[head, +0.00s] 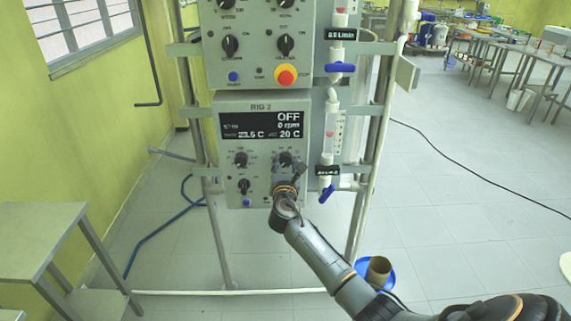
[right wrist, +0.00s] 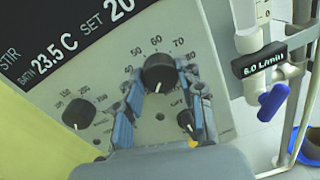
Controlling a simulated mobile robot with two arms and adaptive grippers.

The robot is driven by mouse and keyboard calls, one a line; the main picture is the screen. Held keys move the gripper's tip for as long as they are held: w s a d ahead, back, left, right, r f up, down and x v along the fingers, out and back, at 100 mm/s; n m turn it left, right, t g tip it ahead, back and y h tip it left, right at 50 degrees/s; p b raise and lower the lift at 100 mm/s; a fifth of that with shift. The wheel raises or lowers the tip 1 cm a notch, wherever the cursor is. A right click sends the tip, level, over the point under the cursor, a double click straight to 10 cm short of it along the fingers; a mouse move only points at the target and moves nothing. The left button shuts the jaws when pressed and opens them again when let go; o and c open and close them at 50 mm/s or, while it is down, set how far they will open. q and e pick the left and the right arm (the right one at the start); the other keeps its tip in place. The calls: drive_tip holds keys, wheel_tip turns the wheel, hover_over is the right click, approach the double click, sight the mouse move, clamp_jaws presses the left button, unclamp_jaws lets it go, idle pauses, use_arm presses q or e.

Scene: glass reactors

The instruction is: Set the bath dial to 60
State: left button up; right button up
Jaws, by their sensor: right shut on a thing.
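The bath dial (right wrist: 160,70) is a round black knob with a white mark, on the grey RIG 2 panel (head: 228,174). Its printed scale shows 50, 60, 70 and 80 around the top. In the right wrist view the white mark points down, away from the 60 at the top. My right gripper (right wrist: 158,80) has its blue-padded fingers on both sides of the dial and is shut on it. In the head view the right gripper (head: 287,174) reaches the panel and partly hides the dial. The display (head: 262,125) reads OFF, 0 rpm, 23.5 C and set 20 C. My left gripper is not in view.
Another knob (right wrist: 78,113) is left of the dial and a small knob (right wrist: 186,120) is close to the right finger. A flowmeter with a blue valve (head: 326,193) stands right of the panel. A red button (head: 285,75) is on the panel above.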

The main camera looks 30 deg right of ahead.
drive_tip(key=m+b, duration=0.1)
drive_tip(key=m, duration=0.2)
drive_tip(key=shift+m, duration=0.3)
drive_tip(key=m+b, duration=0.1)
drive_tip(key=m, duration=0.3)
drive_tip(key=shift+m, duration=0.3)
drive_tip(key=m+b, duration=0.1)
drive_tip(key=m, duration=0.3)
drive_tip(key=shift+b, duration=0.4)
drive_tip(key=m+b, duration=0.1)
drive_tip(key=m, duration=0.3)
drive_tip(key=shift+m+y, duration=0.3)
drive_tip(key=shift+y, duration=0.1)
drive_tip(key=m+b, duration=0.1)
drive_tip(key=m, duration=0.2)
drive_tip(key=shift+s+d, duration=0.1)
drive_tip(key=m+b, duration=0.1)
drive_tip(key=m, duration=0.3)
drive_tip(key=shift+f, duration=0.1)
drive_tip(key=m, duration=0.5)
drive_tip(key=shift+m+y+b, duration=0.3)
drive_tip(key=shift+b, duration=0.1)
drive_tip(key=shift+t, duration=0.3)
